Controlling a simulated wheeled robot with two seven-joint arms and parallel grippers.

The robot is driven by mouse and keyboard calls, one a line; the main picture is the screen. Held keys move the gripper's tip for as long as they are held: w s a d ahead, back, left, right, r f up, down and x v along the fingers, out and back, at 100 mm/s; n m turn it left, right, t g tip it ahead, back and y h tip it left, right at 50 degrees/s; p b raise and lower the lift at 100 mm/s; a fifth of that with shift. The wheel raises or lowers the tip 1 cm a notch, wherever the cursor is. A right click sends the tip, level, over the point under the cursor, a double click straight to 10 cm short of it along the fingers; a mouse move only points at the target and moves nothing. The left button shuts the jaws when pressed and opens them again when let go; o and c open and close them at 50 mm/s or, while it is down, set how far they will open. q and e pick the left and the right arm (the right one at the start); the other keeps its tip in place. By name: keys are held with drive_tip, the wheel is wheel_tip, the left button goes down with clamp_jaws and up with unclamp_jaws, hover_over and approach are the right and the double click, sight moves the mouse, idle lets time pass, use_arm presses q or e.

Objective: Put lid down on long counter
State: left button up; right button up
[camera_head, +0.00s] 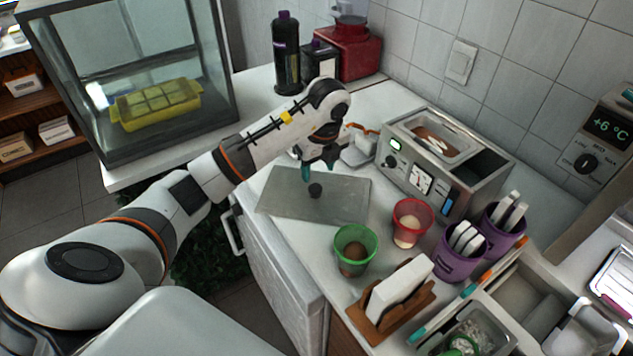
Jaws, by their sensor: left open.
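The lid (345,204), a flat grey metal plate with a small black knob (315,190), appears to lie flat on the white long counter (386,99), close to its front edge. My left gripper (318,169) is open, with teal fingertips just above the knob. It looks apart from the knob, though the small gap is hard to judge. A steel warmer (424,178) stands to the right of the lid, with an uncovered well of brown contents (437,137). My right gripper is out of view.
A green cup (356,262) and a red cup (412,238) stand right of the lid. Purple cups (459,262), a wooden napkin holder (400,318) and steel bins (520,285) are nearer. A glass case (208,100), bottles (286,60) and a red machine (360,52) stand behind.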

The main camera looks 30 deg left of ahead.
use_arm(q)
drive_tip(key=r, duration=0.4)
drive_tip(key=shift+s+d+r+p, duration=0.15)
drive_tip(key=shift+d+r+p, duration=0.15)
drive_tip(key=shift+d+r, duration=0.1)
drive_tip(key=shift+a, duration=0.1)
